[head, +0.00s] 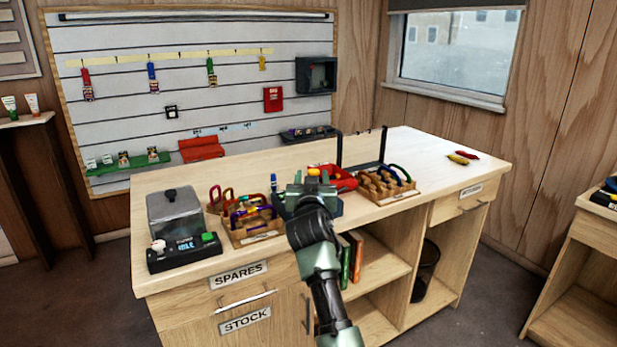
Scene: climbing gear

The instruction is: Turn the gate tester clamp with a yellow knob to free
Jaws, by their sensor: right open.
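My right gripper (306,190) reaches in from the bottom over the front middle of the workbench, and its jaws are open. A small yellow piece (313,172) shows just beyond its fingers. It looks like the yellow knob of the gate tester clamp, but most of what is around it is hidden behind my gripper. I cannot tell the knob's turn position or whether my fingers touch it. My left gripper is not in view.
The workbench (420,147) holds a tester box reading IDLE (183,251) at left and wooden racks of carabiners (253,234) (382,197) on both sides of my gripper. The bench's back right is mostly clear.

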